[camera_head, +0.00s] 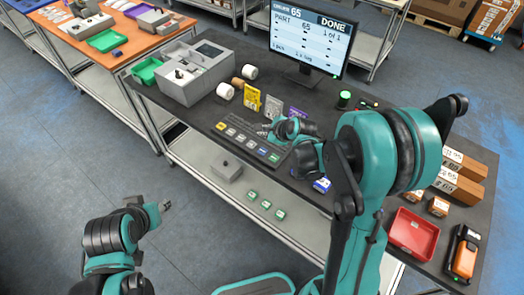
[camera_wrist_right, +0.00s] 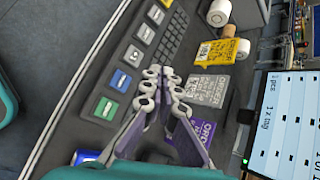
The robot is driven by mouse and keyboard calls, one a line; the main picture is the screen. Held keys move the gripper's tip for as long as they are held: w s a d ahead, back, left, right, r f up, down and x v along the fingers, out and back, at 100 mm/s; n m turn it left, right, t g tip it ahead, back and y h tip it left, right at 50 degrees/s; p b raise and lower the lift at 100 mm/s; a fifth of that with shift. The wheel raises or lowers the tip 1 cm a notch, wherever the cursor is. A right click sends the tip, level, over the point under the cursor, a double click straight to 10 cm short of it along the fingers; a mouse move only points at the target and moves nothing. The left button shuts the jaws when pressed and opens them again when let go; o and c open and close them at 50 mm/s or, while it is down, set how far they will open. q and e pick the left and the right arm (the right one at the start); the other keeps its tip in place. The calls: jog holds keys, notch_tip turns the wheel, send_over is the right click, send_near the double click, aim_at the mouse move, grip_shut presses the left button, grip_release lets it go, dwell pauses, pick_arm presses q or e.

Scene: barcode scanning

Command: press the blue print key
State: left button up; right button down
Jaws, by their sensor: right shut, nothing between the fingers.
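A row of coloured keys runs along the front of the black bench. The blue key also shows in the head view (camera_head: 263,151). My right gripper (camera_head: 266,130) is over the keyboard, behind the key row. In the wrist view its fingertips (camera_wrist_right: 161,76) are together and empty, to the right of the blue key. My left gripper (camera_head: 158,212) hangs over the floor, away from the bench; its jaw opening is unclear.
Yellow (camera_head: 252,99), grey and purple tag cards stand behind the keyboard (camera_head: 240,125). A grey printer (camera_head: 190,82), a red tray (camera_head: 413,233), boxes and an orange scanner (camera_head: 465,252) are on the bench.

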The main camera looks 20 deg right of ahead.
jog(key=b, duration=0.6)
send_over(263, 152)
notch_tip(263, 152, down, 7)
jog(key=shift+s+d+f, duration=0.1)
jog(key=shift+f, duration=0.1)
jog(key=shift+f+b, duration=0.4)
jog(key=shift+f, duration=0.25)
jog(key=shift+f, duration=0.1)
dwell(0.3)
jog(key=shift+f+b, duration=0.3)
jog(key=shift+b, duration=0.15)
jog(key=shift+f+b, duration=0.4)
jog(key=shift+b, duration=0.05)
dwell(0.5)
jog(key=shift+r, duration=0.15)
jog(key=shift+r+p, duration=0.6)
jog(key=shift+r, duration=0.15)
